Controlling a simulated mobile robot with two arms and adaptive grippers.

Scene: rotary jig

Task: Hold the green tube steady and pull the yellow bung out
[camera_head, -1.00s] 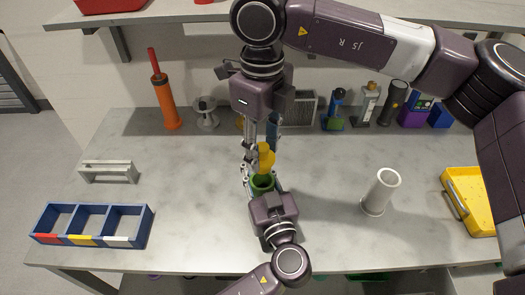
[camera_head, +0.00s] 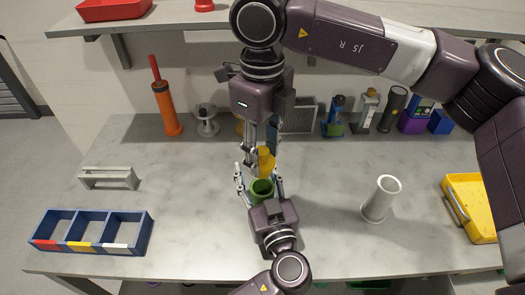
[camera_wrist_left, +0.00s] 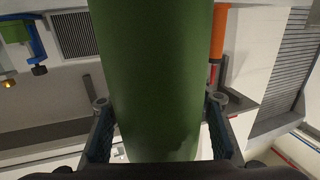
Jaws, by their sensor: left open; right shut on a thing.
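The green tube (camera_head: 262,193) stands upright near the middle of the table, its dark open mouth facing up. My left gripper (camera_head: 259,180) is open, with a finger on either side of the tube. My right gripper (camera_head: 262,148) points down from above and is shut on the bung. Its fingers hide part of the bung.
A white cylinder (camera_head: 381,198) stands to the right, near a yellow tray (camera_head: 474,205). A blue three-compartment bin (camera_head: 93,232) and a grey bracket (camera_head: 108,178) are at left. An orange tool (camera_head: 166,108) and several other items line the back. Bare table lies either side of the tube.

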